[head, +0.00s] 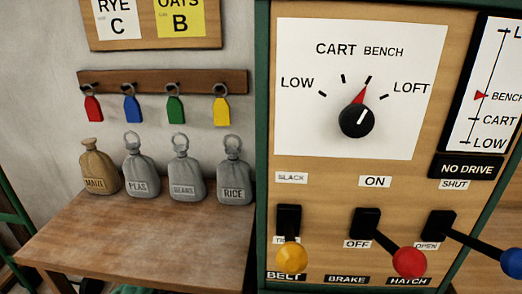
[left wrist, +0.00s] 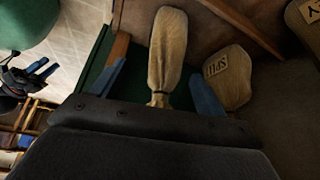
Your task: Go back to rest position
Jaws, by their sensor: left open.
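My left gripper (left wrist: 155,90) shows in the left wrist view, its two blue fingers apart. A tan sack (left wrist: 167,45) with a tied neck lies in line with the gap between them; the fingers are not seen closed on it. A second tan sack with lettering (left wrist: 228,75) is beside the right finger. A black arm end with two small blue fingers (left wrist: 43,70), apparently my right gripper, is at the left edge; its opening is too small to judge. Neither gripper shows in the head view.
In the head view, a wooden table (head: 140,235) holds a tan MAIZE sack (head: 99,168) and several grey ringed weights. Coloured tags hang on a peg rail (head: 160,82). At right, a control panel (head: 400,180) has a knob (head: 357,120) and yellow, red and blue levers sticking out.

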